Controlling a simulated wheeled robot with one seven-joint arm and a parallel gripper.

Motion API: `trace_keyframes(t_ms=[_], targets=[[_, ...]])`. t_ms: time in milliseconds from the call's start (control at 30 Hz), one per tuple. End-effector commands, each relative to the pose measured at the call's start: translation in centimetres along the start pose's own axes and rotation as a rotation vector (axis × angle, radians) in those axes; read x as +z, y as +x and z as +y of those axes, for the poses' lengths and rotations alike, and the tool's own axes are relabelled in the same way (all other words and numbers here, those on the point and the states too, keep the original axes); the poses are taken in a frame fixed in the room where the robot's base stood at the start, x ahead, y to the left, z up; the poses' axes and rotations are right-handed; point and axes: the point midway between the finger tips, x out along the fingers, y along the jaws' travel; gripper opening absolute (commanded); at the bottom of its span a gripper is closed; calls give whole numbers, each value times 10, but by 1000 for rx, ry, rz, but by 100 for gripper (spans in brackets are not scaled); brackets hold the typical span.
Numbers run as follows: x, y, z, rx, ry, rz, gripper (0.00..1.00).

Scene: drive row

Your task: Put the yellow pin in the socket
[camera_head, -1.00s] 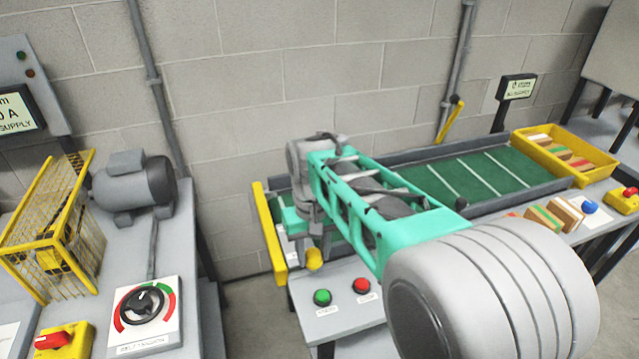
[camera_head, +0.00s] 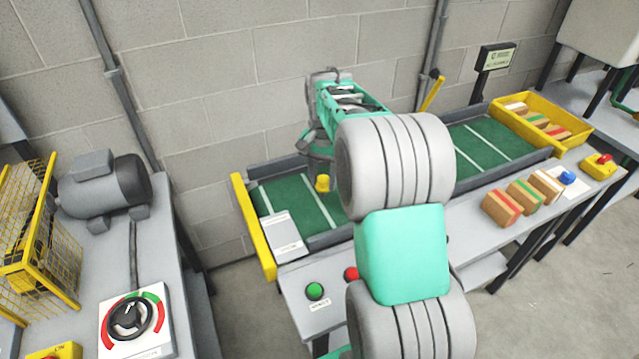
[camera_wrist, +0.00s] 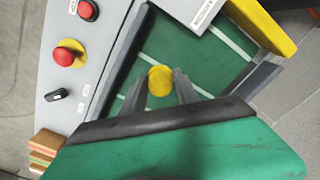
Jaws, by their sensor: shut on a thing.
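The yellow pin (camera_head: 322,184) shows as a short round yellow piece under my gripper (camera_head: 319,163) in the head view, over the left part of the green conveyor belt (camera_head: 302,203). In the wrist view, the pin's round yellow end (camera_wrist: 160,81) sits between the two grey fingers of my gripper (camera_wrist: 161,90), which is shut on it. The belt lies behind the pin there. The pin appears held above the belt; the height is hard to tell. I cannot make out a socket in either view.
A yellow end bar (camera_head: 253,228) and a pale labelled plate (camera_head: 284,236) are at the belt's left end. A green button (camera_head: 315,291) and red button (camera_head: 351,273) are on the front ledge. Striped blocks (camera_head: 502,208) and a yellow tray (camera_head: 548,122) stand right.

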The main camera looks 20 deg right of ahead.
Motion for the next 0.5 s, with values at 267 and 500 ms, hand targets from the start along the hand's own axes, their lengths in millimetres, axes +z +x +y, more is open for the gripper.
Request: trace_keyframes(t_ms=[267, 500], targets=[[-54, 50, -23, 1, -4, -2, 0], [-70, 74, -30, 0, -4, -1, 0]])
